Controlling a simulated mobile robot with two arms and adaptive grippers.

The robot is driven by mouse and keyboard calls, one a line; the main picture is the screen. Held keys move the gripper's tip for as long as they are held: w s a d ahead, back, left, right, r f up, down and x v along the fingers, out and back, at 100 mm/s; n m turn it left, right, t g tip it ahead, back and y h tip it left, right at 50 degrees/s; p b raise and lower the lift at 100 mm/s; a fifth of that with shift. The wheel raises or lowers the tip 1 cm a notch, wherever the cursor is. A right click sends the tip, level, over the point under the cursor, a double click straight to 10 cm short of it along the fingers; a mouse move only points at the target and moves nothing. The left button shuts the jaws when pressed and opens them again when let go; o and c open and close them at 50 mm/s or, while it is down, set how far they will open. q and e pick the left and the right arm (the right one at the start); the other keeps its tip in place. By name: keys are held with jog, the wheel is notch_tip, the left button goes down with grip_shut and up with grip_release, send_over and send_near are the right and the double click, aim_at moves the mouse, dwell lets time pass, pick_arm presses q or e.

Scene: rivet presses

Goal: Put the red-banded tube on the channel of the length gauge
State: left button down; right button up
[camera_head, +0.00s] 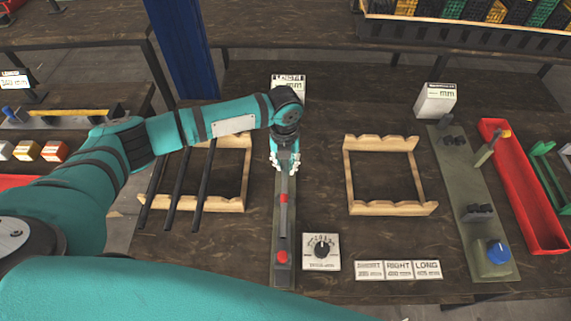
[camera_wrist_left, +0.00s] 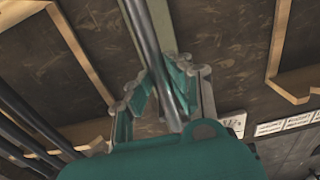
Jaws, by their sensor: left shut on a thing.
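The length gauge is a long grey-green plate (camera_head: 279,277) with a red knob (camera_head: 282,257) near its front end and a "LENGTH mm" display (camera_head: 289,86) at its back. My left gripper (camera_head: 285,168) is over the gauge, shut on a dark grey tube (camera_head: 283,220) with a red band (camera_head: 284,198). The tube lies lengthwise along the plate's line, and I cannot tell whether it touches the channel. In the left wrist view the tube (camera_wrist_left: 146,40) runs between the fingers (camera_wrist_left: 168,90), above the green plate (camera_wrist_left: 164,22). My right gripper is not in view.
A wooden rack (camera_head: 224,204) with several dark tubes stands left of the gauge. An empty wooden rack (camera_head: 391,209) is to the right. A dial box (camera_head: 321,252) and label plates (camera_head: 398,270) are near the front. Another fixture (camera_head: 470,215) and a red tray (camera_head: 523,190) lie farther right.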

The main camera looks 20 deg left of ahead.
aim_at(285, 165)
pick_arm(q)
jog(key=shift+f, duration=0.8)
jog(key=c, duration=1.7)
grip_release()
jog(key=shift+f, duration=0.2)
jog(key=o, duration=0.5)
jog(key=shift+r, duration=0.1)
jog(key=shift+r, duration=0.5)
notch_tip(285, 165, up, 11)
jog(key=shift+r+b, duration=0.15)
jog(key=shift+b, duration=0.75)
